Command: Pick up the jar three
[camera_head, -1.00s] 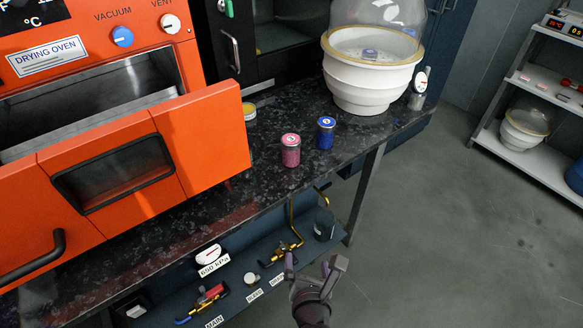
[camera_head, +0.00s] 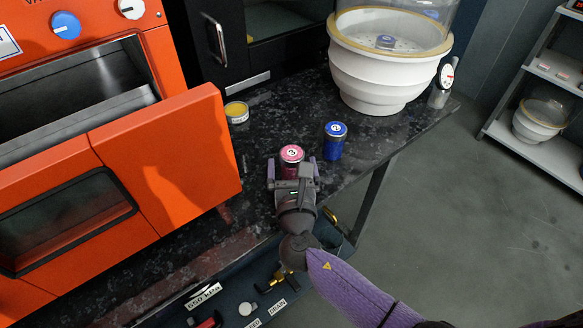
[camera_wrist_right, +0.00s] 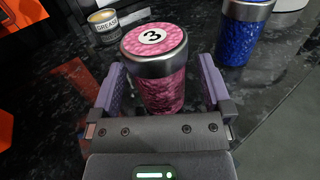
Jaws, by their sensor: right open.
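Jar three is a pink jar (camera_head: 291,157) with a silver rim and a "3" on its lid. It stands upright on the dark speckled bench, and it also shows in the right wrist view (camera_wrist_right: 155,62). My right gripper (camera_head: 291,172) is at the jar, with one finger on each side of it. In the right wrist view the purple fingers (camera_wrist_right: 158,92) are open around the jar's body, and I cannot tell whether either one touches it. The gripper hides the jar's lower part in the head view. My left gripper is not in view.
A blue jar (camera_head: 334,142) marked "2" stands just right of the pink jar. A yellow-topped grease tin (camera_head: 237,112) is behind it. The orange drying oven (camera_head: 170,150) is at left with its door open. A white desiccator (camera_head: 383,65) stands at the back right.

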